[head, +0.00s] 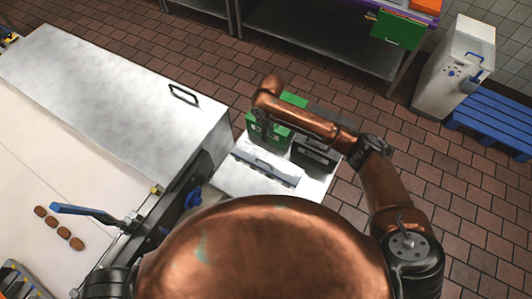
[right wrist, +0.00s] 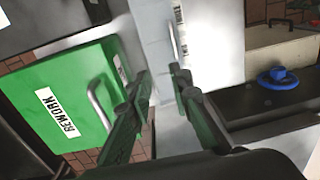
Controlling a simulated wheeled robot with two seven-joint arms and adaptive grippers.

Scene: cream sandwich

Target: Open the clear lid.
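The clear lid (head: 247,157) is a pale, shiny panel with a bar handle on the small side table, beside the green and black bins. In the right wrist view, a pale panel (right wrist: 213,40) with an upright grey handle (right wrist: 180,40) and a partly visible label looks like this lid. It lies flat and appears shut. My right gripper (right wrist: 160,75) is open and empty, with its fingertips pointing towards the panel near the handle's lower end. I cannot tell if they touch. My left gripper is out of view.
A green bin marked REWORK (right wrist: 65,100) and a black bin (head: 313,154) stand close to the right gripper. A blue knob (right wrist: 278,76) is on the other side. A large pale machine cover (head: 110,90) with a black handle and a blue lever (head: 88,212) lie left.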

